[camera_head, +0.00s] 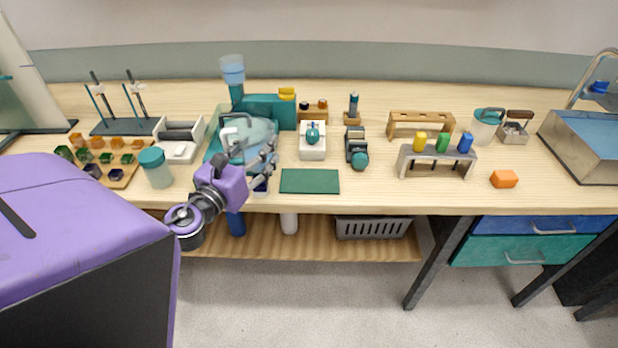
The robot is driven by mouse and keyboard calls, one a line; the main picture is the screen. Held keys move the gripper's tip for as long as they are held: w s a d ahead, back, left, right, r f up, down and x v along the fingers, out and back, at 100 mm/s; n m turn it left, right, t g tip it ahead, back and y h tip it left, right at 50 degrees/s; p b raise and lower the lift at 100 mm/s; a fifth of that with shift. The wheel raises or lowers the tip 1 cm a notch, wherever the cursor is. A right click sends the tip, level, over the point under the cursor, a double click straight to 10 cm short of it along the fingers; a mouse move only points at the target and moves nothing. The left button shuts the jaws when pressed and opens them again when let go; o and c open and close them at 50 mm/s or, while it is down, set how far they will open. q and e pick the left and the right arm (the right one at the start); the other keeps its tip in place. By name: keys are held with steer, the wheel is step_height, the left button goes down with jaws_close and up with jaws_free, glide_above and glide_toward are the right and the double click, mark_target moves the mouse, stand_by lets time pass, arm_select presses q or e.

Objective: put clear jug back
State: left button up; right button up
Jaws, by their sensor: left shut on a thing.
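A clear, bluish jug (257,132) is at the left-centre of the workbench, in front of a teal machine. My left gripper (266,162) is shut on the jug from its front right side. The gripper's purple wrist hides the jug's lower left part, and I cannot tell whether its base touches anything. My right gripper is not in view.
A teal machine with a clear hopper (232,70) stands behind the jug. A flat green mat (310,181) lies to the right. A teal-lidded jar (154,165) and a wooden tray of coloured pieces (122,180) are left.

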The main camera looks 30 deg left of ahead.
arm_select(q)
steer(key=w+d+f, duration=0.1)
steer(key=w+f, duration=0.1)
steer(key=w, duration=0.1)
steer(key=w+d+f, duration=0.2)
steer(key=w+f, duration=0.1)
steer(key=w, duration=0.1)
steer(key=w+d+f, duration=0.1)
steer(key=w+f, duration=0.2)
steer(key=w, duration=0.1)
steer(key=shift+d+b, duration=0.3)
steer(key=shift+b, duration=0.05)
steer(key=shift+w+d+f, duration=0.15)
steer(key=shift+w+f, duration=0.2)
steer(key=shift+f, duration=0.1)
steer(key=f, duration=0.1)
steer(key=f+b, duration=0.1)
steer(key=f, duration=0.1)
steer(key=shift+w+d+f, duration=0.15)
steer(key=shift+w+f, duration=0.15)
steer(key=shift+f, duration=0.05)
steer(key=shift+f+b, duration=0.15)
steer(key=shift+b, duration=0.15)
steer(key=shift+r, duration=0.2)
steer(key=shift+f, duration=0.35)
steer(key=o, duration=1.3)
steer(key=shift+r, duration=0.1)
